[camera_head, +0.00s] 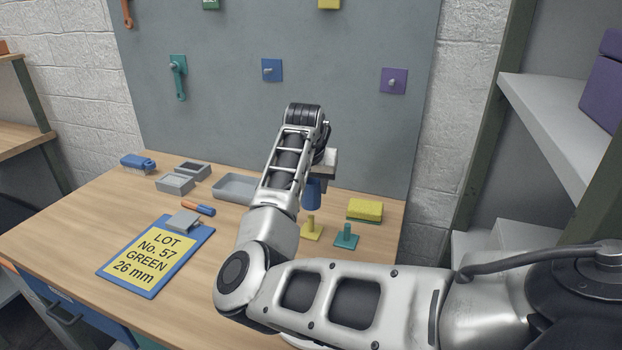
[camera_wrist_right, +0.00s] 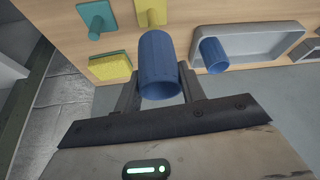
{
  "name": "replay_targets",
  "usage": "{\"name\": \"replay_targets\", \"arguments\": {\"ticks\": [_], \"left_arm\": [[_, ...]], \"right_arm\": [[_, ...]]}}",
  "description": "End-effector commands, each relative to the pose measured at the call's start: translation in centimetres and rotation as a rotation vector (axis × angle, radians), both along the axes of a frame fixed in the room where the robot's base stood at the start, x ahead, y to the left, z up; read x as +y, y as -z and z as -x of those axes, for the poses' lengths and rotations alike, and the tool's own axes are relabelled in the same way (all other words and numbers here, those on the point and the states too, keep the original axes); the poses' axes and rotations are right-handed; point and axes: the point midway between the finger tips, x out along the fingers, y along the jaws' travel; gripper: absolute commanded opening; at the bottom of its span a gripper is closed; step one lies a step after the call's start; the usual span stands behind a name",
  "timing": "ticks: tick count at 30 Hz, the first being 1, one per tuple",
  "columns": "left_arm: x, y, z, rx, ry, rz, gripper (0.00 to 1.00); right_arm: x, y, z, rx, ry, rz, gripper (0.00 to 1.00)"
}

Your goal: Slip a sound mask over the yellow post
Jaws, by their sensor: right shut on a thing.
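My right gripper (camera_head: 323,163) is shut on a blue hollow sleeve (camera_head: 311,194), apparently the mask, held upright above the table. In the right wrist view the sleeve (camera_wrist_right: 160,58) sits between the fingers, its dark open end facing the camera; no damage shows on the visible side. The yellow post (camera_head: 311,229) stands on its square base close below the sleeve in the head view. In the wrist view the yellow post (camera_wrist_right: 152,12) is beyond the sleeve and apart from it. A second blue sleeve (camera_wrist_right: 213,54) is in the grey tray (camera_wrist_right: 290,42). My left gripper is not in view.
A teal post (camera_head: 346,236) stands just right of the yellow one. A yellow-and-green sponge (camera_head: 365,209) lies behind it. A blue clipboard with a yellow card (camera_head: 146,263) reads "LOT No. 57 GREEN 26 mm". Small grey boxes (camera_head: 175,184) stand at the back left.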

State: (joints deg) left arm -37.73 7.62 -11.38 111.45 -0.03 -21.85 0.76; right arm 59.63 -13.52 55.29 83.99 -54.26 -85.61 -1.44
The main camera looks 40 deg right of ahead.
Motion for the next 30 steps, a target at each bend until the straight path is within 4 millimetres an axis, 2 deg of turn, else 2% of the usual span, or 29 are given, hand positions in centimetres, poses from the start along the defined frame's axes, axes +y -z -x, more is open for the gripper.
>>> {"name": "replay_targets", "arguments": {"ticks": [1,8,12,23,24,30], "left_arm": [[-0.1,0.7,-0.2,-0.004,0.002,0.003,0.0],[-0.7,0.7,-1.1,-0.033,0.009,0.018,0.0],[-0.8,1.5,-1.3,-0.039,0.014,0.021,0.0],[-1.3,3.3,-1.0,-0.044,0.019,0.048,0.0],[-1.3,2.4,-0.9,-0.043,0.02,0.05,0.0],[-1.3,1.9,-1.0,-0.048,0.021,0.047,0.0]], "right_arm": [[0.0,0.9,0.0,-0.001,0.0,-0.001,0.18],[0.0,2.5,0.0,-0.001,0.0,-0.001,0.18],[0.0,3.6,0.0,-0.001,0.0,-0.001,0.18],[0.0,5.9,0.0,-0.001,0.0,-0.001,0.18],[0.0,5.6,0.1,0.002,-0.001,-0.001,0.18],[0.0,6.3,0.0,0.002,-0.001,0.0,0.18]]}}
